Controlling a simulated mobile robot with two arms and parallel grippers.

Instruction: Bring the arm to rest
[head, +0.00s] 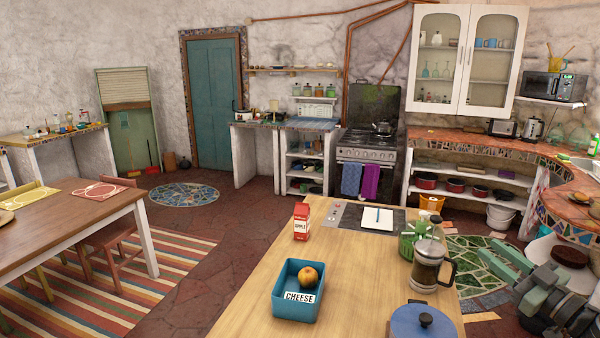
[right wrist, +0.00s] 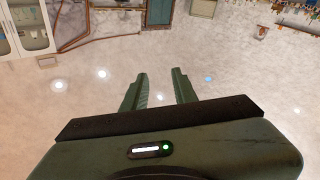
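My right gripper (head: 488,262) is at the lower right in the head view, beside the right edge of the wooden counter. Its green fingers also show in the right wrist view (right wrist: 160,80). They stand apart with nothing between them. The right wrist view looks past them at a pale, spotted surface, with the room's furniture along the top edge. My left gripper and arm are not in view.
A curved mosaic counter (head: 572,206) stands at the right.

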